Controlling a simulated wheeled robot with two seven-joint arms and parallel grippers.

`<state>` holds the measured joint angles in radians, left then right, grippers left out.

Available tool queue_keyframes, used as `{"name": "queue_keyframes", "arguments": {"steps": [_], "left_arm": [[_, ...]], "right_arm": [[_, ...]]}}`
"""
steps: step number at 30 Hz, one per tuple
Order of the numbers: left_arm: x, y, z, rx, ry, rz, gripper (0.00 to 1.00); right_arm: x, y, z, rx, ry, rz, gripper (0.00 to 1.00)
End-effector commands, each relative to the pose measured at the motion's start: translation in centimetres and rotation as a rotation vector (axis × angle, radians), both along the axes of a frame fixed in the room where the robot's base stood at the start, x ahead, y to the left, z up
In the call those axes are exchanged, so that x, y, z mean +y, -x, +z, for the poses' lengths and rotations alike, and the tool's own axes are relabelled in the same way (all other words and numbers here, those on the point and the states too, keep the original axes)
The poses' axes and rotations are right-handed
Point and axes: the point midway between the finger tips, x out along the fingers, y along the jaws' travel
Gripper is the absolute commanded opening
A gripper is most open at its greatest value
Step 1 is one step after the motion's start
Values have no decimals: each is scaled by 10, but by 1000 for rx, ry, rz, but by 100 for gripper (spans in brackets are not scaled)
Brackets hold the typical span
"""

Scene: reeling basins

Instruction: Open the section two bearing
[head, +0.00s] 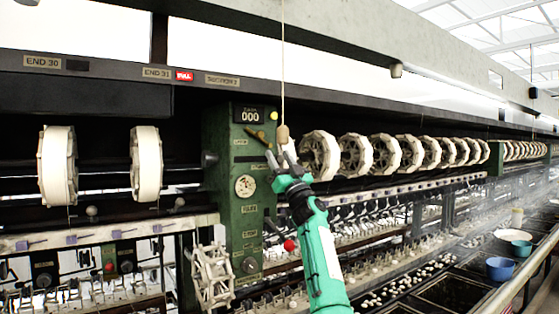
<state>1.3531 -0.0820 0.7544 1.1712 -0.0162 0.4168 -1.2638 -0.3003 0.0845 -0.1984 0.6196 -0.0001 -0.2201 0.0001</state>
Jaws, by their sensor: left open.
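A "SECTION 2" sign (222,80) sits on the dark beam above a green machine post (222,150). The post carries a counter reading 000 (248,115), a brass-coloured lever (257,136) and a round pale dial (245,187). I cannot tell which part is the bearing. My left gripper (279,158) is open and empty, its fingers pointing up just right of the post, below the lever and a wooden pull (283,134) on a hanging cord. Whether it touches anything is unclear. My right gripper is not in view.
White reels (320,155) run in a row to the right; two more reels (146,164) hang at left. Basins with a blue bowl (500,268) and a teal bowl (521,248) line the lower right.

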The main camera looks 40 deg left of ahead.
Motion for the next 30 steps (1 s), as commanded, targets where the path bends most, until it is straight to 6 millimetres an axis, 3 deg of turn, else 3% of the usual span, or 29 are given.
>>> {"name": "queue_keyframes", "arguments": {"steps": [18, 30], "left_arm": [[-78, 22, -87, 0, 2, -1, 44], [-91, 27, -97, 0, 1, 1, 44]], "right_arm": [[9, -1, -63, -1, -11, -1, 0], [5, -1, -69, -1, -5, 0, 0]]}}
